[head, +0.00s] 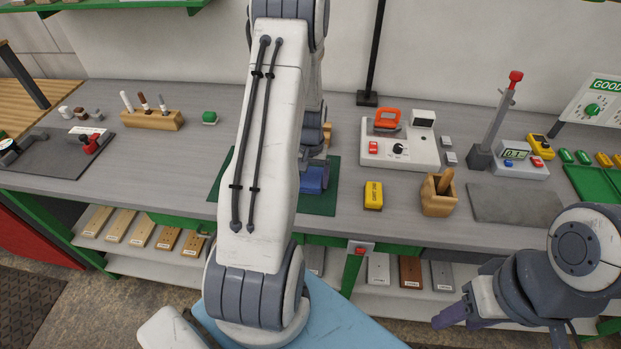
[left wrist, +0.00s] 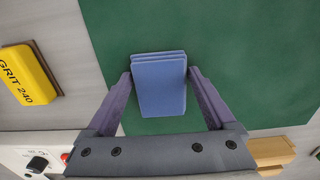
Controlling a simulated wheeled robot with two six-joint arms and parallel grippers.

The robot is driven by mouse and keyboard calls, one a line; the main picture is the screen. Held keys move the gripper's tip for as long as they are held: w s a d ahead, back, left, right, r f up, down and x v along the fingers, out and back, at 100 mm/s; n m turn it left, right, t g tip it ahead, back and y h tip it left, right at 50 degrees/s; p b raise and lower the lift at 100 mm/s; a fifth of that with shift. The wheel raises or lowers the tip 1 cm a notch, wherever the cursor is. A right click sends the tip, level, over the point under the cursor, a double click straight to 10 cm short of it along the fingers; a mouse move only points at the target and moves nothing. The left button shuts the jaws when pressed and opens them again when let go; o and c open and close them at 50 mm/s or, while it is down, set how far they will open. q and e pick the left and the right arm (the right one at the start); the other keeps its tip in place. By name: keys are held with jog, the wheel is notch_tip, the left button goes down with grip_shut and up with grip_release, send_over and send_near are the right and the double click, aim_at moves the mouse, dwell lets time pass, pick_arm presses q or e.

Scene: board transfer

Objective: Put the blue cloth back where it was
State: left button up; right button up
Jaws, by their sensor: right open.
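The blue cloth (left wrist: 160,85) is a folded blue stack between the fingers of my left gripper (left wrist: 160,75) in the left wrist view. In the head view the cloth (head: 315,179) shows over the green mat (head: 321,203), partly hidden by my left arm. I cannot tell whether it touches the mat. My right gripper (head: 452,316) is open and empty at the lower right, in front of the bench.
A dark grey pad (head: 516,203) lies bare further right. Bench surface left of the mat is mostly clear.

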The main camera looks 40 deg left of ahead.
aim_at(310, 181)
pick_arm(q)
jog(key=shift+r, duration=0.1)
jog(key=shift+r, duration=0.2)
notch_tip(310, 181, up, 12)
jog(key=b, duration=0.2)
jog(key=d+r+m, duration=0.3)
jog(key=d, duration=0.9)
jog(key=s+d+r+m, duration=0.2)
jog(key=s+d+m, duration=0.25)
jog(key=d, duration=0.65)
jog(key=s+d+m, duration=0.3)
jog(key=s+d, duration=0.2)
jog(key=s, duration=0.2)
jog(key=s+d+r+m+h, duration=0.1)
jog(key=s+d+m, duration=0.2)
jog(key=s+d, duration=0.2)
jog(key=s, duration=0.3)
jog(key=shift+s, duration=0.3)
jog(key=shift+d+r, duration=0.1)
